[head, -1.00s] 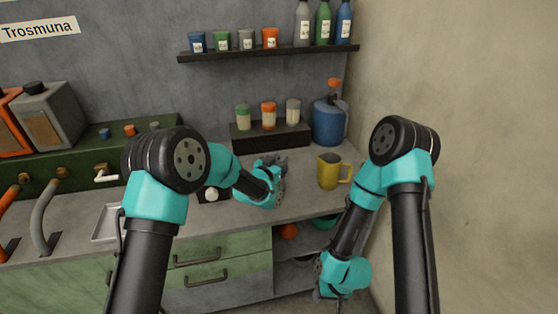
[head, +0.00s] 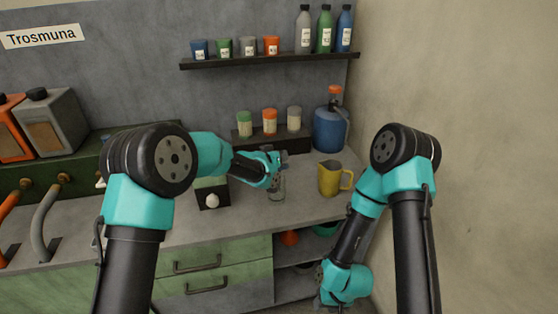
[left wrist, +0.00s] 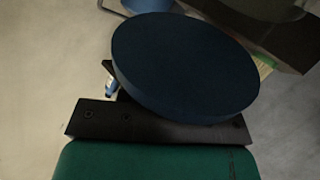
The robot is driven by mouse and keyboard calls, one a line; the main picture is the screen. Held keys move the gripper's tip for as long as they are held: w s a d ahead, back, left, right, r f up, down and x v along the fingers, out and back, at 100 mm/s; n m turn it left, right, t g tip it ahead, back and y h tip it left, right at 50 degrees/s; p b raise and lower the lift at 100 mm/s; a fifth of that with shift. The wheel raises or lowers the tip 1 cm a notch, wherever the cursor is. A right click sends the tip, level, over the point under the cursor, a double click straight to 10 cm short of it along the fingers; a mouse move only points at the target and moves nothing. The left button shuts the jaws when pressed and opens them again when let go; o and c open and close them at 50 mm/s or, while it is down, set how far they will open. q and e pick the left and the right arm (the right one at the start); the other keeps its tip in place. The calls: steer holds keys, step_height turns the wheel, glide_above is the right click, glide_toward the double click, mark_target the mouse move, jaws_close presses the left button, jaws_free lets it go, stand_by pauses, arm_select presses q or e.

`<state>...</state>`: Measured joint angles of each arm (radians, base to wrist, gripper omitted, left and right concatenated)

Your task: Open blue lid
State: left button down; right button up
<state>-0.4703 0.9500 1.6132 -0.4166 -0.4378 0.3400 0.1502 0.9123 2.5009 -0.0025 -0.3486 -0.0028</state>
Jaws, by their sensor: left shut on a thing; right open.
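The blue lid (left wrist: 185,68) is a dark blue disc that fills the middle of the left wrist view. My left gripper (head: 278,166) is shut on it, above the worktop. In the head view the gripper hides most of the lid. A clear glass jar (head: 277,190) stands upright on the worktop just below the gripper; whether the lid touches its rim I cannot tell. My right gripper (head: 328,302) hangs low at the bottom of the head view, open and away from the jar, its fingers small and partly hidden.
A yellow jug (head: 329,180) stands right of the jar. Behind are a black rack (head: 262,143) with several small jars and a blue canister (head: 330,128). A dark box with a white knob (head: 212,201) is at the left. The worktop in front of the jar is clear.

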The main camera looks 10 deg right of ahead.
arm_select(q)
steer(key=shift+w+r+n+g, duration=0.3)
steer(key=shift+w+n+g, duration=0.1)
steer(key=shift+g, duration=0.1)
stand_by(0.3)
steer(key=c, duration=0.8)
jaws_free()
steer(key=v, duration=1.7)
steer(key=shift+s+r, duration=0.15)
steer(key=shift+r, duration=0.15)
